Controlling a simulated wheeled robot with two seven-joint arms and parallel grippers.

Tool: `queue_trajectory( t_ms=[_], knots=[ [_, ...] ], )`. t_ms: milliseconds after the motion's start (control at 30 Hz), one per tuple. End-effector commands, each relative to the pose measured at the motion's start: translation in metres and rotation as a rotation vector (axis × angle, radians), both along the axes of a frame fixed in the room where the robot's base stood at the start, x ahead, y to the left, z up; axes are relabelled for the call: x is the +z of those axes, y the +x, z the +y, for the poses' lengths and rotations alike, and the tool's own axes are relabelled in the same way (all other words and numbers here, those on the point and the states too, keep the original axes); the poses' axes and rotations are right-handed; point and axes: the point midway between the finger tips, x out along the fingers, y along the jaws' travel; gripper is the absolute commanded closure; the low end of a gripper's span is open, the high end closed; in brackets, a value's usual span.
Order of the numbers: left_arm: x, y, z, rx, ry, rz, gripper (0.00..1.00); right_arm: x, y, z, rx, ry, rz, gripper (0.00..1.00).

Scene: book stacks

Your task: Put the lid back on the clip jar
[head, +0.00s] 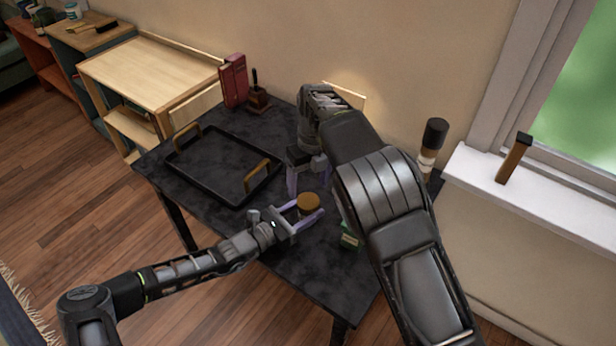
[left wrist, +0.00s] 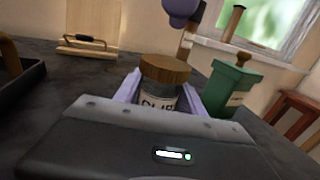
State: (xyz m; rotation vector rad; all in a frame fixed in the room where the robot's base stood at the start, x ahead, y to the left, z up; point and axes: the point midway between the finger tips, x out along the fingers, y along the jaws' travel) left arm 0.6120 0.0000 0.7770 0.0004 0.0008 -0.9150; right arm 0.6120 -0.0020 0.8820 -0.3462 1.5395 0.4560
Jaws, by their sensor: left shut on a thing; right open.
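The clip jar (left wrist: 160,101) is a clear jar with a pale, partly hidden label. It stands between the purple fingers of my left gripper (head: 306,214), which is shut on it. The round wooden lid (head: 309,201) rests on top of the jar; in the left wrist view the lid (left wrist: 166,69) covers the mouth and looks about level. I cannot tell whether it is fully seated. My right gripper (head: 306,178) is open, pointing down just behind the jar, apart from the lid. One of its purple fingers shows at the top of the left wrist view.
A black tray (head: 190,181) with wooden handles lies left on the dark table (head: 290,263). A green canister (left wrist: 234,88) stands right of the jar, partly behind my right arm in the head view. Red books (head: 233,80) and a pen holder (head: 258,98) stand at the back.

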Motion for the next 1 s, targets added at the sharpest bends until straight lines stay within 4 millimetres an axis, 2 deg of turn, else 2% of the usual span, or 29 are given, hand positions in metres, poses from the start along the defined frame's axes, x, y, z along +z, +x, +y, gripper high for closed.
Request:
queue_trajectory(
  t_ms=[1000],
  knots=[
    [0.0,0.0,0.0,0.0,0.001,0.001,1.0,0.025,-0.002,0.007,2.787,0.041,-0.15,0.28]
  ],
)
